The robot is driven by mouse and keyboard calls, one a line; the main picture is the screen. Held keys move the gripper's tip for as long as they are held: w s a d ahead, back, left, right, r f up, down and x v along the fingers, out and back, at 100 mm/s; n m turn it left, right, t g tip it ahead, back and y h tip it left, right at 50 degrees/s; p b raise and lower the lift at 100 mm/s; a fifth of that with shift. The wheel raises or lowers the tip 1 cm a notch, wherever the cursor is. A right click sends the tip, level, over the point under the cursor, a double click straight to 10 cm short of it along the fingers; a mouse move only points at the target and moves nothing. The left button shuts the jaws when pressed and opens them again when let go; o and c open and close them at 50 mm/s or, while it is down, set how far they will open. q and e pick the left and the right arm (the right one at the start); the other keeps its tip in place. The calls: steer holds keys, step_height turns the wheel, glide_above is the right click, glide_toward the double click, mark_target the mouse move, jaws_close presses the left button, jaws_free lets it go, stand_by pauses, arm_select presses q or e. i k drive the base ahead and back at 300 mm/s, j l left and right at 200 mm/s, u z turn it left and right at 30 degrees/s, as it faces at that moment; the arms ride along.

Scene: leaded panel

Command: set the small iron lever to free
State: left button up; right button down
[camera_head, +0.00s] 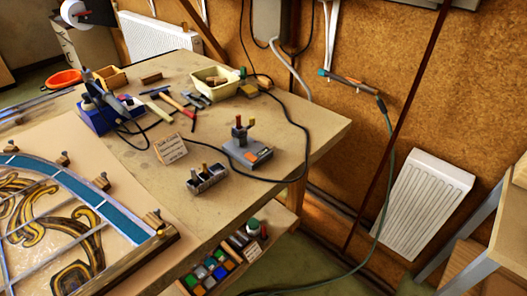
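A grey box (246,153) stands on the bench near its right side, with an orange patch on its front top and a dark upright piece (240,132) with two knobs or tips. A blue box (100,113) with a dark iron-like tool resting on it stands further back left. I cannot tell for certain which part is the small iron lever, nor its setting. Neither of my grippers is in view.
The leaded panel (75,192) lies at front left. A small metal rack (206,180), hand tools (180,108) and a cream tub (216,82) share the bench (305,125). A black cable (300,150) loops past the grey box. A hose (388,160) hangs from the wall fitting (349,80).

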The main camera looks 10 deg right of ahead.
mark_target(251, 120)
steer(key=i+l+u, duration=0.1)
steer(key=l+u, duration=0.3)
steer(key=l, duration=0.65)
steer(key=k+l+u, duration=0.1)
steer(key=l+u, duration=0.25)
steer(key=l, duration=0.65)
